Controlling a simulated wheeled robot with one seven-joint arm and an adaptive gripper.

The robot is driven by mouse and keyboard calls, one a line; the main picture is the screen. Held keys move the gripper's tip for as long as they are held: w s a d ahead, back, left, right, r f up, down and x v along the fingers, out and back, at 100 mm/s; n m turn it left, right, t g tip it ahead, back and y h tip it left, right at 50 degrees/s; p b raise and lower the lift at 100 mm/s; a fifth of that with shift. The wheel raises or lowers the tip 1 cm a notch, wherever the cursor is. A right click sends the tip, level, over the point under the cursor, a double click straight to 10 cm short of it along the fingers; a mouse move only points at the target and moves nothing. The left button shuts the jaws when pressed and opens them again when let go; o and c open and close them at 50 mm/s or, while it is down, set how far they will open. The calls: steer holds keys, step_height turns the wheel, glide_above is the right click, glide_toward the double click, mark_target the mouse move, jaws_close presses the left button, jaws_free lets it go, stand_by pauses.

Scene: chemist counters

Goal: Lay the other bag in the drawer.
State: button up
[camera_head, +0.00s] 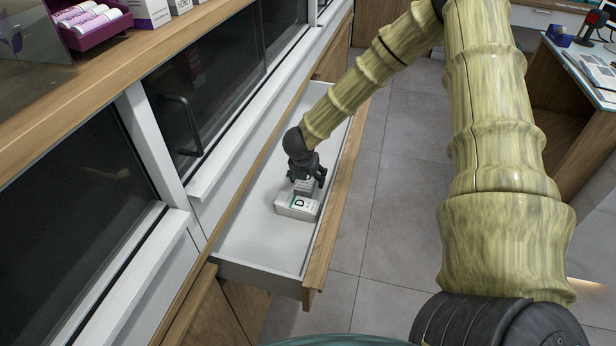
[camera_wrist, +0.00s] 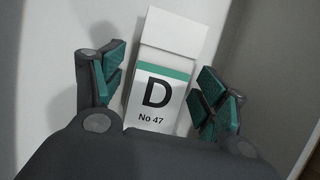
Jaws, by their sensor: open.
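The pulled-out drawer (camera_head: 262,235) is pale inside with a wooden front. A white bag (camera_head: 297,207) marked with a black D lies on its floor. A second small whitish block (camera_head: 303,187) shows just behind it, under my gripper (camera_head: 308,178); whether it is a separate bag is unclear. In the wrist view, a white bag (camera_wrist: 158,120) with a green band, "D" and "No 47" lies between the spread fingers of my gripper (camera_wrist: 157,92), with a gap on both sides. A plain white panel (camera_wrist: 182,40) shows above its label. My gripper is open, low inside the drawer.
The wooden drawer front (camera_head: 345,190) rises on the right and the dark-glazed cabinet (camera_head: 190,110) stands on the left. Drawer floor is bare before the bag. Grey floor tiles (camera_head: 400,180) lie open beyond.

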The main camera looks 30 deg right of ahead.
steer(key=shift+r, duration=0.15)
steer(key=v, duration=1.2)
steer(key=shift+b, duration=0.4)
steer(key=shift+s, duration=0.1)
